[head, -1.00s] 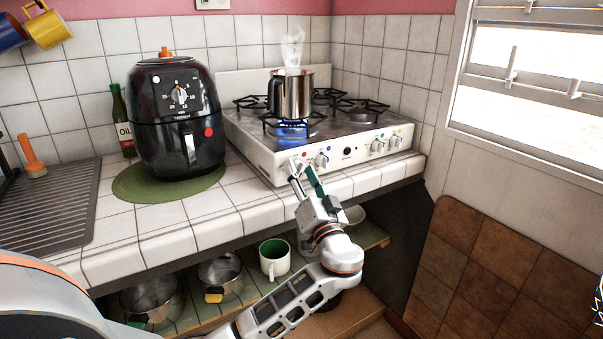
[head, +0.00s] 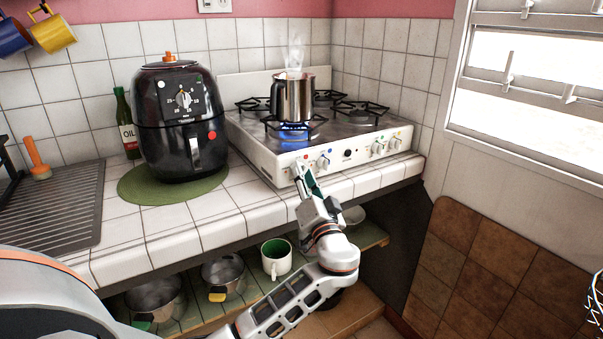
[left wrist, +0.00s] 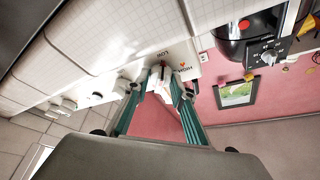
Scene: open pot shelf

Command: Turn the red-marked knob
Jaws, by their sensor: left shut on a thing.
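The stove (head: 270,160) has a white front panel with a row of knobs. The red-marked knob (left wrist: 158,73) is white, at the left end of that row, with a red mark and the words LOW and HIGH beside it in the left wrist view. My left gripper (head: 303,172) reaches up to it from below; in the left wrist view its teal fingers (left wrist: 160,82) are on either side of the knob, shut on it. In the head view the fingers mostly hide this knob.
A steaming steel pot (head: 293,98) stands over a blue flame on the front left burner. The blue-marked knob (head: 323,162) is close right of my gripper. A black air fryer (head: 180,125) stands left on a green mat (head: 128,188). A mug (head: 276,258) and pots sit on the lower shelf.

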